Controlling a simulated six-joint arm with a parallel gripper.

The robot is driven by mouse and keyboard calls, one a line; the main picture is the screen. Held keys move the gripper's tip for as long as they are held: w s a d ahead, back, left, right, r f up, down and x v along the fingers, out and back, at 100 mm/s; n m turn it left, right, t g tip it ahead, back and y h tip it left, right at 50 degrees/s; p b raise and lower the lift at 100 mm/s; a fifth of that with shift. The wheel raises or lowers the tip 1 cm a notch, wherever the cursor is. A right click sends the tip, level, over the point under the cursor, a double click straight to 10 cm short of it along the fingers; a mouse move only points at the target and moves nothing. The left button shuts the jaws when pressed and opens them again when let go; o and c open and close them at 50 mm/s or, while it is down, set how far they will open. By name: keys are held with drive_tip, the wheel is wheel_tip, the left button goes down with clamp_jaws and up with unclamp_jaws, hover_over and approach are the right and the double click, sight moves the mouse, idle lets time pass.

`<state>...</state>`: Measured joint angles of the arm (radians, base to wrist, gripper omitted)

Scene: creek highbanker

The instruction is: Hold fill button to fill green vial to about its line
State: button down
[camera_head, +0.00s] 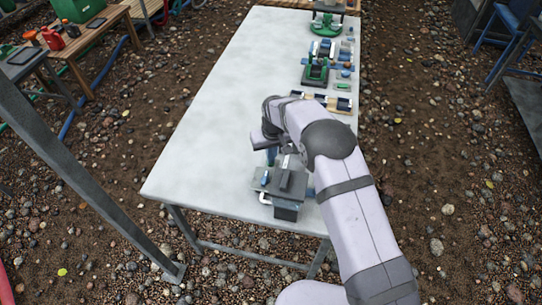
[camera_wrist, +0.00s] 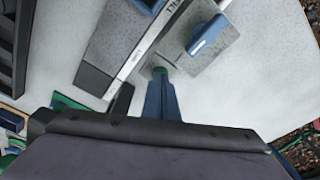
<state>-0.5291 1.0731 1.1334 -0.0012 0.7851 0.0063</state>
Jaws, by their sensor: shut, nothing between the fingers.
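The grey fill station (camera_head: 285,208) stands at the near end of the white table. A blue raised part (camera_wrist: 207,35), possibly the fill button, sits on the plate to the right. My gripper (camera_wrist: 160,78) is shut and empty, its narrow blue fingers together over the station, left of and below the blue part. A small green patch shows at the fingertips; I cannot tell whether it is the green vial. Contact, the vial's line and its liquid level cannot be made out.
Other small devices, including a green one (camera_head: 316,72), stand in a row along the table's right edge. The left part of the white table (camera_head: 215,110) is clear. A wooden bench (camera_head: 75,60) with red and green containers is at far left.

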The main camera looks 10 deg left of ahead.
drive_tip(key=shift+f+b, duration=0.3)
drive_tip(key=shift+f, duration=0.15)
idle(0.5)
drive_tip(key=shift+r, duration=0.1)
idle(0.4)
drive_tip(key=shift+r+p, duration=0.75)
drive_tip(key=shift+r, duration=0.3)
